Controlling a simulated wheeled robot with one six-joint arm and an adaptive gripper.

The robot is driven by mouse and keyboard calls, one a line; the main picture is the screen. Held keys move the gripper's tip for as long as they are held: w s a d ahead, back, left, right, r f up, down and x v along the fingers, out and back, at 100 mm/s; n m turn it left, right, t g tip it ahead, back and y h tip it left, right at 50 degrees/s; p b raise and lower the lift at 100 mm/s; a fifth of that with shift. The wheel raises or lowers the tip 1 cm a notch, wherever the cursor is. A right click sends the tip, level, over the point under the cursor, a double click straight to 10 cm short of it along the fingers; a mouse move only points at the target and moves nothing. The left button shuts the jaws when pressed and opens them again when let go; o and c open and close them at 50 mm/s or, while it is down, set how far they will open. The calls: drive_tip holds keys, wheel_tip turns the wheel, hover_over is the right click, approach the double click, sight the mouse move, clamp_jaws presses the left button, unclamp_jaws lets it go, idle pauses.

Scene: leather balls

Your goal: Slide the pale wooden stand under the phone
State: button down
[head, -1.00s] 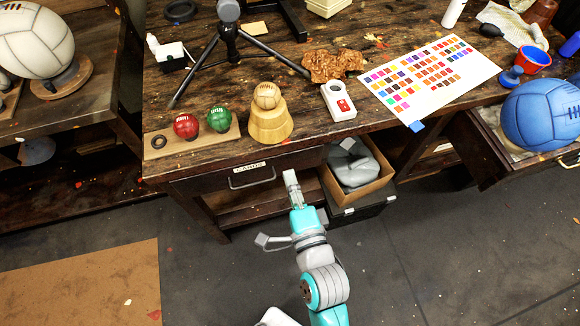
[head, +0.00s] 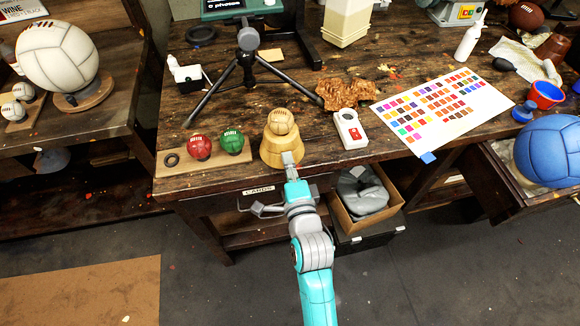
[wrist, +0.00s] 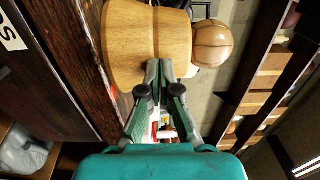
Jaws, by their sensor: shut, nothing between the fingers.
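The pale wooden stand (head: 283,152) stands upright near the table's front edge, with a small tan ball (head: 282,121) on top. In the wrist view the stand (wrist: 125,45) fills the upper middle, with the ball (wrist: 212,43) to its right. My gripper (head: 289,158) is shut and empty at the stand's near side. In the wrist view its fingertips (wrist: 159,68) overlap the stand's surface; I cannot tell if they touch. A dark tripod (head: 246,65) stands behind, carrying a grey head (head: 248,38). I cannot clearly make out a phone on it.
A board (head: 177,178) with a red ball (head: 199,147) and a green ball (head: 232,141) lies left of the stand. A white device (head: 350,129) and a brown leather scrap (head: 343,94) lie right. An open drawer (head: 510,180) juts out at the right.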

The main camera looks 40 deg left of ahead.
drive_tip(key=shift+a, duration=0.1)
drive_tip(key=x, duration=0.9)
idle(0.4)
